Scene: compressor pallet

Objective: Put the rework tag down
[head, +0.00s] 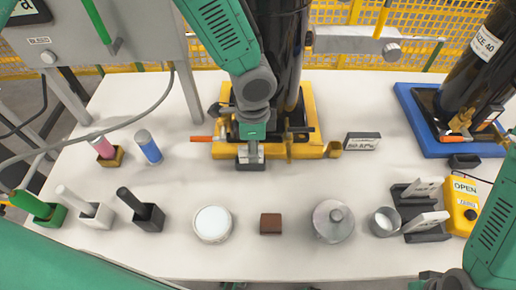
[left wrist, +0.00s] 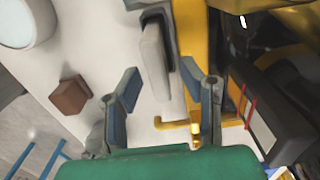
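A pale tag (left wrist: 156,55), which I take to be the rework tag, stands in a dark holder (left wrist: 165,22) beside the yellow base in the left wrist view. In the head view the holder (head: 250,166) sits at the front edge of the yellow base (head: 222,150), mostly under my gripper. My left gripper (head: 250,152) points down there. In the left wrist view its fingers (left wrist: 168,94) are spread apart, with the tag just beyond the gap and no clear contact. My right gripper's dark parts (head: 430,276) barely show at the bottom right edge.
Two pale tags in dark holders (head: 420,188) stand at right beside a yellow box (head: 460,205) marked OPEN. A black labelled block (head: 362,141) stands right of the yellow base. A white round lid (head: 212,223), brown block (head: 271,223) and metal disc (head: 333,221) line the front.

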